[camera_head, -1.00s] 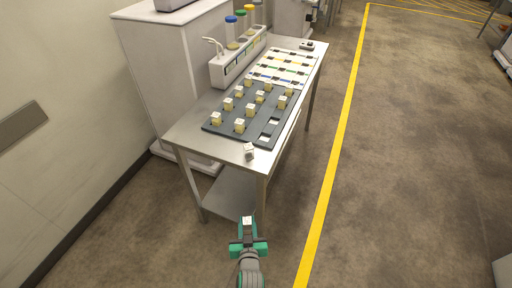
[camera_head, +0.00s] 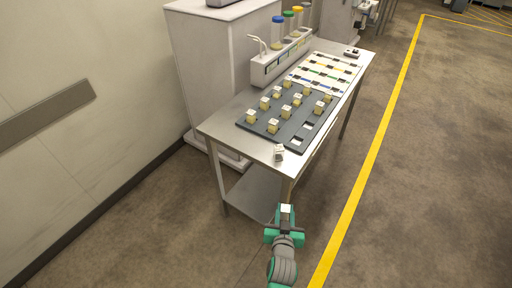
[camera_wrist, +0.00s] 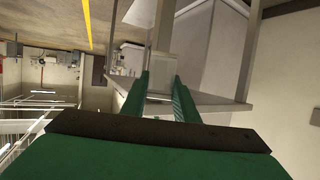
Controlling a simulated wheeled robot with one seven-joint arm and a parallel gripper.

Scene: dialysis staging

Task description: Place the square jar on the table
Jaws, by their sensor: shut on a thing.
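My gripper (camera_head: 285,220) is at the near end of the steel table (camera_head: 226,124), outside its near edge and over the floor. It is shut on a small square jar (camera_head: 286,209) with a white lid, which appears upright. In the wrist view, a pale jar body (camera_wrist: 160,75) shows between the two green fingers; its outline is hard to separate from the background. The held jar is apart from the tabletop.
A small white-and-grey item (camera_head: 279,153) sits at the table's near corner. A dark rack (camera_head: 300,118) holds several yellowish jars with white lids. Behind are a color-marked sheet (camera_head: 325,70), a bottle holder (camera_head: 265,70) and a white cabinet (camera_head: 205,60). The tabletop's near-left strip is clear.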

